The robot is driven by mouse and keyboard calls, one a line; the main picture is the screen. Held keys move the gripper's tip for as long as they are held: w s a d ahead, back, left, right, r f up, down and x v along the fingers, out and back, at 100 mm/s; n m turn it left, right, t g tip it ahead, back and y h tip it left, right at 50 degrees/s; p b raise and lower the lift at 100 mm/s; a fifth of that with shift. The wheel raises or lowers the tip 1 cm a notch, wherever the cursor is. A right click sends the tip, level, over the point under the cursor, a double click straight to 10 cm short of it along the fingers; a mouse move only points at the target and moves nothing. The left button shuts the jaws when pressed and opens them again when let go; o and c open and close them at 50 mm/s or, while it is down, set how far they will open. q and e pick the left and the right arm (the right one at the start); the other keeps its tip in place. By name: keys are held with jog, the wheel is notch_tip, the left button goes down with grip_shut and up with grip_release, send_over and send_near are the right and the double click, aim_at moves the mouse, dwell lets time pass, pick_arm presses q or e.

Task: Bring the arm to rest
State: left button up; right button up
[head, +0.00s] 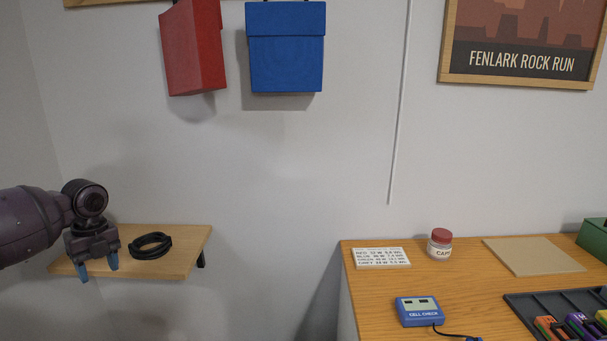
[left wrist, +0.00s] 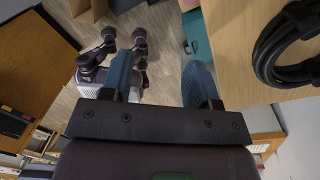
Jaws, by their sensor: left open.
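My left gripper (head: 98,272) is at the left in the head view, in front of a small wooden wall shelf (head: 185,262). Its two blue fingers point down and stand apart, with nothing between them. In the left wrist view the open left gripper (left wrist: 166,80) shows with its fingers spread beside the edge of the shelf (left wrist: 235,50). A coiled black cable (head: 150,246) lies on the shelf to the right of the gripper, apart from it; it also shows in the left wrist view (left wrist: 270,55). My right gripper is not clearly in either view.
A wooden bench (head: 385,290) at the right holds a label card (head: 381,257), a jar (head: 439,243), a blue cell checker (head: 419,311), a tan board (head: 533,256) and a dark tray (head: 530,310). Red (head: 193,50) and blue (head: 287,60) pouches hang on the wall. The space between shelf and bench is open.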

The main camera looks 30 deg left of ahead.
pick_arm(q)
jog(key=s+d+f+n, duration=0.4)
jog(key=s+d+f, duration=0.2)
jog(key=d+f, duration=0.45)
jog(key=s+d+f+n, duration=0.4)
jog(key=s+d+f, duration=0.3)
jog(key=d+f, duration=0.3)
jog(key=s+d+r+n+t, duration=0.1)
jog(key=d+n+t, duration=0.1)
jog(key=d+n, duration=0.55)
jog(key=s+d+r+n+t, duration=0.1)
jog(key=d+n, duration=0.3)
jog(key=d, duration=0.7)
jog(key=w+f+t, duration=0.8)
jog(key=t, duration=0.1)
jog(key=shift+w+d+f+m, duration=0.25)
jog(key=shift+w+d+m, duration=0.05)
jog(key=shift+d+m, duration=0.15)
pick_arm(e)
jog(key=shift+s, duration=0.15)
pick_arm(q)
jog(key=shift+a, duration=0.1)
jog(key=shift+c, duration=1.2)
pick_arm(e)
jog(key=c, duration=0.4)
pick_arm(q)
jog(key=shift+s+r, duration=0.1)
jog(key=shift+s, duration=0.05)
pick_arm(e)
jog(key=shift+r, duration=0.1)
